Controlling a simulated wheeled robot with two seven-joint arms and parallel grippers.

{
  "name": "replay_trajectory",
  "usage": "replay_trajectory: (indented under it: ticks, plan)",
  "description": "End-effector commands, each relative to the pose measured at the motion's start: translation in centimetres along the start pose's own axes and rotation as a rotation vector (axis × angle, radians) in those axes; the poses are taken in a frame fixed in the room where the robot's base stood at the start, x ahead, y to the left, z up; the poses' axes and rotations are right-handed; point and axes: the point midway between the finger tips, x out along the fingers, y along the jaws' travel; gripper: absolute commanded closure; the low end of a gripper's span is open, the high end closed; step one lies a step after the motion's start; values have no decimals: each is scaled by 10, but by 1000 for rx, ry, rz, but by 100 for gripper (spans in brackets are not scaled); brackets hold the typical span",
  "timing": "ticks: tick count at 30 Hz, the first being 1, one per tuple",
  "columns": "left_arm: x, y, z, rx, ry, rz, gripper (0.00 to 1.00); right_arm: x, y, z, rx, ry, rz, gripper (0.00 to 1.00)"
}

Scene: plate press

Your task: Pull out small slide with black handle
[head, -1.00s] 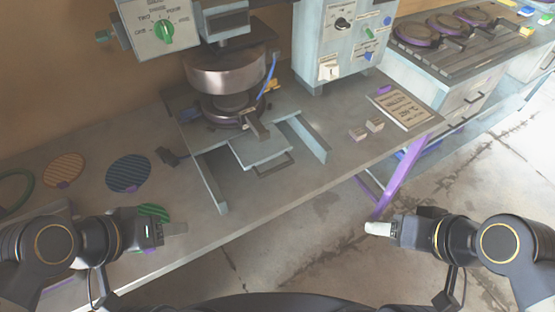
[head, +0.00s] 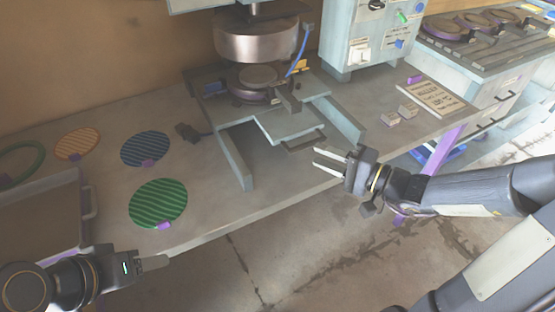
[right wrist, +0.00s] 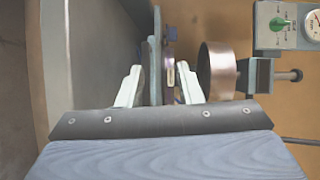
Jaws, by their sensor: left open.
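The small slide is a pale grey-blue plate (head: 290,122) under the press, between two rails, with a black handle (head: 305,142) on its front edge. My right gripper (head: 316,156) is open and empty, just in front of and slightly below the handle in the head view, apparently apart from it. In the right wrist view its two pale fingers (right wrist: 160,78) are spread, with press parts beyond them. The handle is hard to make out there. My left gripper (head: 160,262) is open at the lower left, away from the slide.
The press cylinder (head: 256,40) hangs above the round purple-edged base. Green (head: 158,203), blue (head: 145,148) and orange (head: 74,143) discs lie at left, beside a grey tray (head: 88,200). The floor in front is free.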

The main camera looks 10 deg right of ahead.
Motion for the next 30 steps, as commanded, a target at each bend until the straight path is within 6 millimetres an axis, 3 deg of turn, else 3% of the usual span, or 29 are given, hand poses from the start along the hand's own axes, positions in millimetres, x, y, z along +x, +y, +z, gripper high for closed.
replay_trajectory:
  ticks: [1,6,21,30]
  plan:
    - [8,-3,4,0,0,0,46,0,17,-15,25,55,-21,67]
    - [10,-4,5,0,0,0,46,2,29,-38,44,147,-54,67]
    - [7,-3,3,0,0,0,46,69,24,-48,44,146,-55,67]
    - [6,-3,3,0,0,0,46,77,24,-49,43,148,-52,67]
